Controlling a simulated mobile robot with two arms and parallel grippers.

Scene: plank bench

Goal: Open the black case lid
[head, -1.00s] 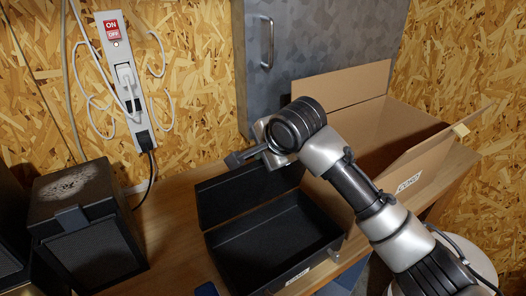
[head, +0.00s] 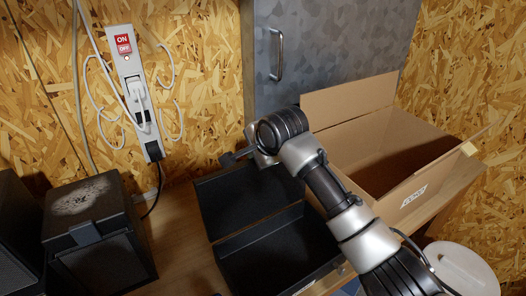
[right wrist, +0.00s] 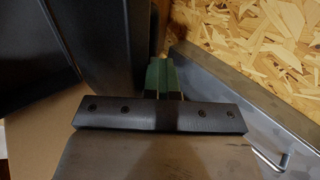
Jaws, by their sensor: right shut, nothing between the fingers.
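The black case (head: 330,266) sits on the wooden bench in the head view, open, its dark inside visible and apparently empty. Its lid (head: 235,204) stands up at the back, and my arm hides part of its right side. My right gripper (head: 230,158) is shut and empty just above and behind the lid's upper edge. In the right wrist view the green fingertips (right wrist: 164,80) are together, next to a dark panel that looks like the lid (right wrist: 105,45). I cannot tell whether they touch it. My left gripper is not in view.
An open cardboard box (head: 430,190) stands right of the case. A grey metal cabinet (head: 345,45) with a handle is behind. A dark speaker-like box (head: 98,235) stands left. A power strip (head: 138,100) with cables hangs on the chipboard wall. Bare bench (head: 180,240) lies left of the case.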

